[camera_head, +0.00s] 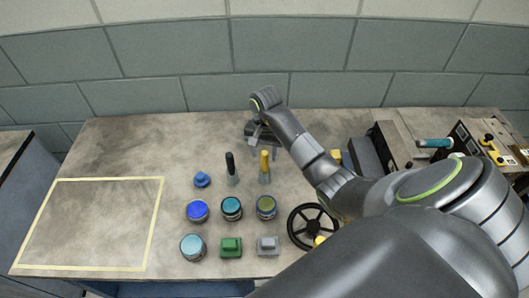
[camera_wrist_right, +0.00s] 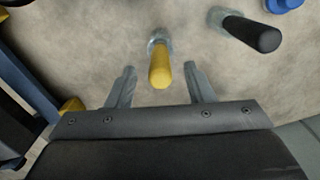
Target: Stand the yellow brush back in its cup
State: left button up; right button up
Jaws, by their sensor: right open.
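The yellow brush (camera_head: 265,159) stands upright on the bench, its lower end in a small greyish, glassy cup (camera_head: 264,178). In the right wrist view the yellow handle (camera_wrist_right: 160,68) points toward the camera, with the cup's pale rim (camera_wrist_right: 157,38) behind it. My right gripper (camera_head: 262,143) is just behind the brush in the head view. In the right wrist view it (camera_wrist_right: 159,74) is open, with one finger on each side of the handle and a gap on both sides. My left gripper is not in view.
A black-handled tool (camera_head: 231,163) stands in a similar cup close by on the left. A blue knob-like piece (camera_head: 202,180), several round jars and a black handwheel (camera_head: 313,226) are nearby. The yellow-taped area (camera_head: 92,222) at left is empty.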

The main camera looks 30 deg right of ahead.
notch_tip(320, 180, up, 6)
jog(key=shift+w+d+p, duration=0.1)
jog(key=shift+w+p, duration=0.05)
jog(key=shift+p, duration=0.5)
notch_tip(320, 180, up, 11)
jog(key=p, duration=1)
jog(key=shift+p, duration=0.4)
jog(key=shift+d+f, duration=0.1)
jog(key=shift+f, duration=0.05)
